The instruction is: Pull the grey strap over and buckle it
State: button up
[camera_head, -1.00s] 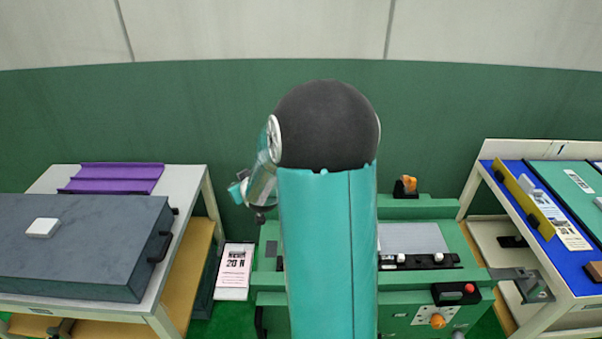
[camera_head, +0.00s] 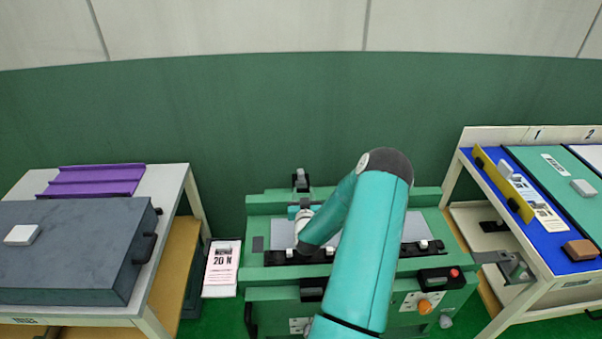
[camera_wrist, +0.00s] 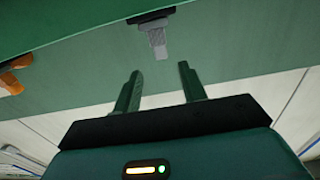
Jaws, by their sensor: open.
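The grey strap (camera_wrist: 157,38) shows in the wrist view as a short ribbed grey tab hanging from a black mount, just beyond my fingertips. In the head view a grey tab on a black mount (camera_head: 301,180) stands at the back edge of the green bench (camera_head: 258,225); it looks like the same strap. My gripper (camera_wrist: 160,70) is open and empty, its two dark green fingers apart and not touching the strap. In the head view my forearm reaches down over the bench's grey plate (camera_head: 345,237), and the fingers cannot be made out. I cannot tell which part is the buckle.
A black strip with white blocks (camera_head: 422,245) runs along the bench's front. An orange part (camera_wrist: 12,78) is at left in the wrist view. A grey case (camera_head: 70,250) lies on the left table; the right table (camera_head: 555,240) holds panels. A green wall stands behind.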

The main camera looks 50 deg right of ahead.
aim_at(301, 177)
jog(key=x, duration=1.1)
jog(key=shift+w+d, duration=0.3)
jog(key=shift+c, duration=0.2)
grip_shut()
